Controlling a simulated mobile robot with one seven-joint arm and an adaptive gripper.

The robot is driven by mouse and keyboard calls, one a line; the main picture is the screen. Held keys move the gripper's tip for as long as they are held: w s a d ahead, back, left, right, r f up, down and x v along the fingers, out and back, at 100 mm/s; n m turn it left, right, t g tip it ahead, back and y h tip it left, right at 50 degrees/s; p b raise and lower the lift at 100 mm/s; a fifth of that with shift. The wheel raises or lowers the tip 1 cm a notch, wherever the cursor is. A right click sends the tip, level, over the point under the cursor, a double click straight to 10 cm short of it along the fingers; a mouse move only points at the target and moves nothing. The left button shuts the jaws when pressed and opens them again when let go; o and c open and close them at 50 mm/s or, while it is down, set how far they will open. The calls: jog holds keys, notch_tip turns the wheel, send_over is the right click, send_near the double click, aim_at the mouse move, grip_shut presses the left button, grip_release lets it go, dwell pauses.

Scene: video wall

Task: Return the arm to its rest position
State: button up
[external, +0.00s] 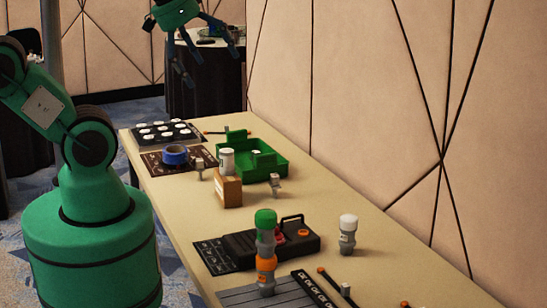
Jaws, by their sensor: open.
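My gripper (205,60) is at the top of the external view, above the far end of the long table (335,215). Its dark fingers point down and are spread apart, with nothing between them. It is high above the table and touches nothing there. My green arm and base stand at the left, beside the table. The middle of the arm runs out of the top of the frame.
A green tray (290,167), blue tape roll (175,155), wooden block (228,191) and black board with white discs (160,132) crowd the far half. Nearer are a black case (240,244), a green-and-orange stack (265,245) and a white-capped bottle (348,235). A panelled wall (375,100) borders the table's right side.

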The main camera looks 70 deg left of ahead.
jog(key=shift+f+b, duration=1.65)
jog(key=shift+f, duration=0.15)
